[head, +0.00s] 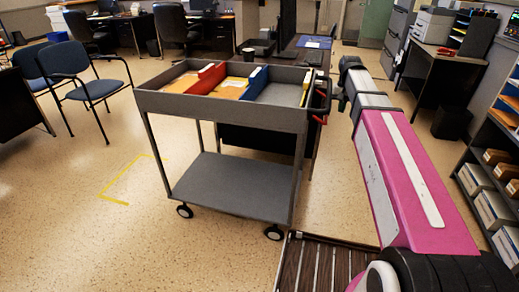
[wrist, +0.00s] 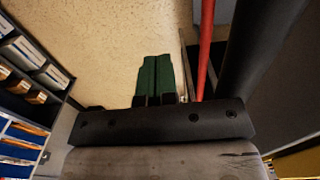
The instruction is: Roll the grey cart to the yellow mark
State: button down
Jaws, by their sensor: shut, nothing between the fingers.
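The grey cart (head: 222,110) stands upright on its casters in the middle of the head view. Its top tray holds papers between a red and a blue divider, and its lower shelf is bare. The yellow mark (head: 115,202) is a taped outline on the floor to the left of the cart, partly hidden behind it. In the wrist view my gripper's green fingers (wrist: 157,62) are shut with nothing between them. A red bar (wrist: 206,45), seemingly the cart's handle, runs just right of the fingers, apart from them. In the head view my fingertips cannot be made out, near the cart's right end.
Blue chairs (head: 88,82) stand left beyond the yellow mark. Desks and office chairs (head: 176,28) line the back. A shelf with boxes (head: 493,210) is at the right, and a dark bin (head: 452,122) stands near it. The floor left of the cart is clear.

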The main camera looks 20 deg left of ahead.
jog(key=a, duration=1.2)
dwell(0.7)
dwell(0.5)
